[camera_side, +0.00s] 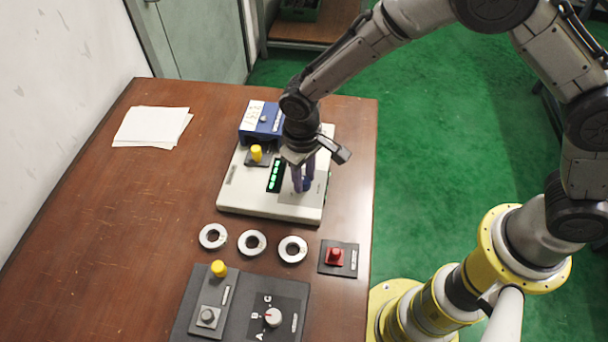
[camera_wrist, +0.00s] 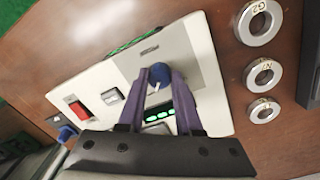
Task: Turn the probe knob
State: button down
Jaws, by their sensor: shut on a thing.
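A blue knob (camera_wrist: 159,74) with a white pointer mark sits on a grey panel of the white instrument (camera_side: 231,192). My gripper (camera_wrist: 160,82) points down at the instrument, its two purple fingers on either side of the knob and shut on it. In the side view my gripper (camera_side: 302,187) is at the instrument's right part, and the knob is mostly hidden by the fingers. A green lit display (camera_side: 275,175) is left of the fingers; its digits are too small to read.
Three metal rings (camera_side: 252,243) lie in a row before the instrument. A red button box (camera_side: 335,257) is to their right. A dark control box (camera_side: 240,311) with a dial stands at the front. A blue device (camera_side: 258,122) is behind. The table's left side is clear except for papers (camera_side: 152,127).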

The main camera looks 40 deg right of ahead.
jog(key=shift+r+m, duration=0.1)
jog(key=shift+m, duration=0.3)
jog(key=c, duration=0.6)
grip_release()
jog(key=r, duration=1.3)
jog(key=shift+a+r, duration=0.25)
jog(key=shift+r, duration=0.15)
